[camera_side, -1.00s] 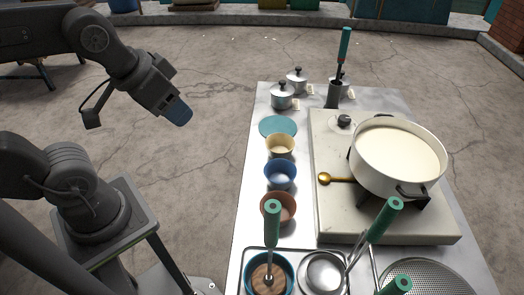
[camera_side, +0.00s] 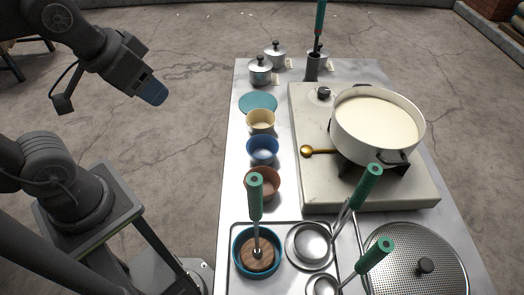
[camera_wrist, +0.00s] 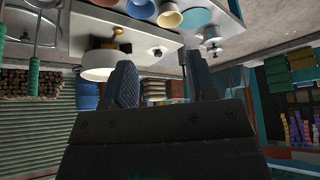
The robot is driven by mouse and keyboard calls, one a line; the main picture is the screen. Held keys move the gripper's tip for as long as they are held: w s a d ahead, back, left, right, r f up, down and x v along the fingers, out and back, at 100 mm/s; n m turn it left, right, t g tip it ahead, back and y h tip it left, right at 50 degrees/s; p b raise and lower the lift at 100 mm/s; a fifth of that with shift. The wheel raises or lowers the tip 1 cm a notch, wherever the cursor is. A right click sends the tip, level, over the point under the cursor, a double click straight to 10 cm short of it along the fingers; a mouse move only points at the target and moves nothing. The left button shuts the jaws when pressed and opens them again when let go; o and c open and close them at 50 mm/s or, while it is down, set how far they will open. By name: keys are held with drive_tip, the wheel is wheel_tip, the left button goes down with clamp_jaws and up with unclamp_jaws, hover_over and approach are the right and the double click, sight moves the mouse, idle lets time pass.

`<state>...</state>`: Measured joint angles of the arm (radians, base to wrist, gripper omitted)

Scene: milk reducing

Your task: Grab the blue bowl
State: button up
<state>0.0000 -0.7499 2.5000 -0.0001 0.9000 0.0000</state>
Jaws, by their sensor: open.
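The blue bowl (camera_side: 262,150) stands upright on the metal table, in a row between the yellow bowl (camera_side: 261,121) and the brown bowl (camera_side: 262,184). My gripper (camera_side: 153,92) is up in the air left of the table in the side view, well apart from the blue bowl. In the wrist view the gripper's two fingers (camera_wrist: 162,82) are spread with nothing between them. The blue bowl (camera_wrist: 141,8) shows there at the top edge, partly cut off.
Green-handled tools (camera_side: 256,198) stick up at the near end. A teal disc (camera_side: 258,103) lies beyond the bowls. Air left of the table is clear.

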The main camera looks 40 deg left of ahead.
drive_tip(key=o, duration=0.9)
drive_tip(key=shift+c, duration=0.2)
drive_tip(key=n+g, duration=0.6)
drive_tip(key=n, duration=0.8)
hover_over(262, 156)
wheel_tip(262, 156, down, 16)
wheel_tip(262, 156, down, 14)
drive_tip(key=shift+d+r, duration=0.1)
drive_tip(key=shift+r, duration=0.15)
